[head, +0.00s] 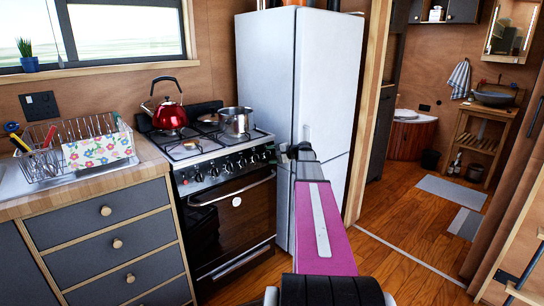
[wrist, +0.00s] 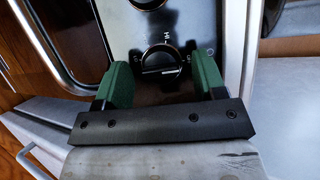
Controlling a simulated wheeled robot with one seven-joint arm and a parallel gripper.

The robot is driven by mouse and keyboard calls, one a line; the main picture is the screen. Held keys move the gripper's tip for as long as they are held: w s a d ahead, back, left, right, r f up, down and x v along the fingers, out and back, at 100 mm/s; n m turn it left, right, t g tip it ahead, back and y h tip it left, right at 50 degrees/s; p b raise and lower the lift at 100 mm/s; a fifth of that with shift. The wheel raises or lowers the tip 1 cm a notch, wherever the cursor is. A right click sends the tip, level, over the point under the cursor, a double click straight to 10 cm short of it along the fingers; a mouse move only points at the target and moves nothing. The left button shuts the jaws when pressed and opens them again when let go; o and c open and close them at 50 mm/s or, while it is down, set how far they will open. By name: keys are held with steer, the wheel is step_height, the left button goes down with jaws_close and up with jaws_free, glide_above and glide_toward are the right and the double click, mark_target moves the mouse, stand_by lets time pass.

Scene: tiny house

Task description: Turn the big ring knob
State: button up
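In the wrist view, a round dark stove knob (wrist: 162,58) with a pale bar across it sits on the black control panel, with white markings around it. My gripper (wrist: 162,76) is open, with one green finger at each side of this knob. Gaps show between the fingers and the knob; I cannot tell how deep the fingers reach. In the head view, the stove (head: 228,205) has a row of knobs along its front, and my gripper (head: 288,151) is at the right end of that row. I cannot read which knob is the big ring one.
A white fridge (head: 266,80) stands right beside the stove, close to my arm. A red kettle (head: 170,114) and a steel pot (head: 236,121) stand on the stove top. The oven handle (head: 232,190) runs below the knobs.

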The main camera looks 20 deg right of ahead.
steer(key=v, duration=1)
steer(key=shift+s+d, duration=0.2)
steer(key=shift+d, duration=0.1)
steer(key=shift+r, duration=0.1)
steer(key=s+a+f+n+g+h, duration=0.25)
steer(key=s+a+f, duration=0.35)
steer(key=a, duration=0.4)
steer(key=s+a+f+n+g+h, duration=0.1)
steer(key=s+a+f+g, duration=0.25)
steer(key=a+f, duration=0.6)
steer(key=s+a+f+n+g+h, duration=0.2)
steer(key=s+a+f+n+h, duration=0.1)
steer(key=s+a, duration=0.3)
steer(key=s+a+f+n+g+h, duration=0.2)
steer(key=s+a+f+n+h, duration=0.2)
steer(key=s, duration=0.7)
step_height(320, 180, down, 2)
steer(key=shift+s+a+f, duration=0.1)
steer(key=shift+s+a, duration=0.15)
steer(key=shift+a, duration=0.8)
